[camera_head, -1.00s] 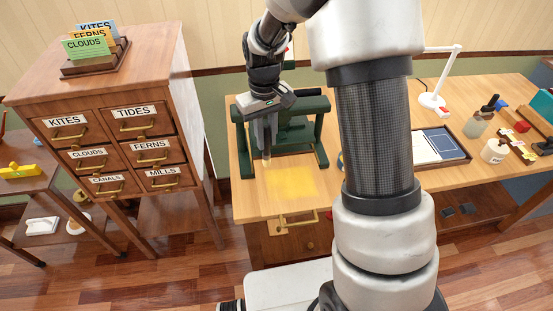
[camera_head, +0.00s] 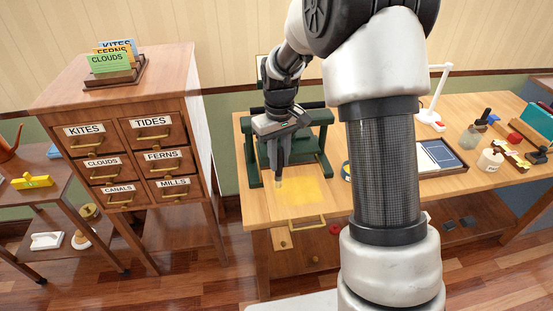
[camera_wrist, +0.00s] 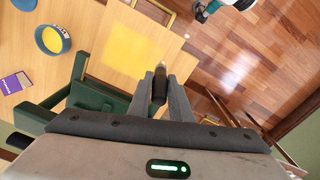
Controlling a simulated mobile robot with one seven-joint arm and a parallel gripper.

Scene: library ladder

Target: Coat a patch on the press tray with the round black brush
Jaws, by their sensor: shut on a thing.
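My gripper (camera_head: 279,168) is shut on the round black brush (camera_wrist: 159,88), and its fingers show on either side of the handle in the wrist view (camera_wrist: 160,82). The brush's pale tip points down at the left edge of a yellow patch (camera_head: 305,191) in the head view; I cannot tell whether it touches. The patch lies on the pale wooden press tray (camera_head: 292,213), which has a brass handle (camera_head: 305,225) at its front. The patch also shows in the wrist view (camera_wrist: 130,48). The green press frame (camera_head: 327,137) stands behind the tray.
A blue bowl with yellow contents (camera_wrist: 52,39) sits on the table, largely hidden by my arm in the head view. A purple box (camera_wrist: 16,82) lies near it. Jars, a framed sheet (camera_head: 440,155) and a white lamp (camera_head: 430,112) stand right. A drawer cabinet (camera_head: 130,120) stands left.

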